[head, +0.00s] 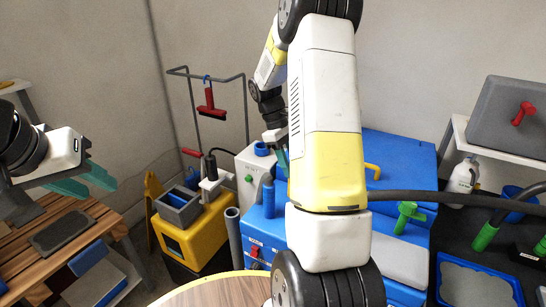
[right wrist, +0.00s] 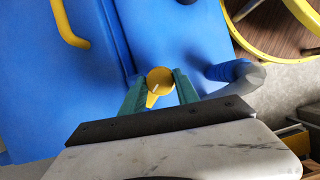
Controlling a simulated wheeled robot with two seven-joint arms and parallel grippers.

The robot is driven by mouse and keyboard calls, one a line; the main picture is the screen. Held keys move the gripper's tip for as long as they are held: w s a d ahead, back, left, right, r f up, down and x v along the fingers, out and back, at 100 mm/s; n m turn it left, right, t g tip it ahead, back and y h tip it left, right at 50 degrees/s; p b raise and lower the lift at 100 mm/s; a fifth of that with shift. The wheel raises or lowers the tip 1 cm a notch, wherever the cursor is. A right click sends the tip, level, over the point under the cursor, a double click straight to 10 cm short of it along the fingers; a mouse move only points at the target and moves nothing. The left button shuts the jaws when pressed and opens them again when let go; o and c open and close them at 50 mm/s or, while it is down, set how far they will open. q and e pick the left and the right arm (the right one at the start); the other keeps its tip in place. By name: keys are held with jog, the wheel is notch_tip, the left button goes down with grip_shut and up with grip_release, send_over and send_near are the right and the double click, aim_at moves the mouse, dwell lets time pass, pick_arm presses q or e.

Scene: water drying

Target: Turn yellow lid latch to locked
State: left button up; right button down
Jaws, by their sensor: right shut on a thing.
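The yellow lid latch (right wrist: 158,78) is a round knob with a short tab pointing toward my wrist in the right wrist view. It sits at the edge of the blue lid (right wrist: 50,90). My right gripper (right wrist: 159,84) is shut on the latch, one teal finger on each side. In the head view my right gripper (head: 281,158) is mostly hidden behind my own right arm, and the latch is hidden there. The blue lidded box (head: 400,150) stands behind that arm. My left gripper (head: 98,182) is open and empty at the left, above a wooden bench.
A yellow handle (right wrist: 70,25) rises from the lid. A blue hose end with a grey cuff (right wrist: 240,75) is close right of the right gripper. A round yellow-rimmed table (head: 200,290) stands in front. The slatted wooden bench (head: 30,215) is at left.

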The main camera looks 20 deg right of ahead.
jog(key=m+y, duration=0.1)
jog(key=m, duration=0.2)
jog(key=shift+w+d+m, duration=0.1)
jog(key=shift+m, duration=0.3)
jog(key=shift+d+m+g+y, duration=0.15)
jog(key=shift+m+y, duration=0.3)
jog(key=shift+m, duration=0.5)
jog(key=shift+a+m+g+y, duration=0.15)
jog(key=shift+m+y, duration=0.3)
jog(key=shift+m, duration=0.5)
jog(key=shift+d+m, duration=0.1)
jog(key=shift+m, duration=0.2)
jog(key=c, duration=0.9)
grip_release()
jog(key=v, duration=0.8)
jog(key=shift+d, duration=0.1)
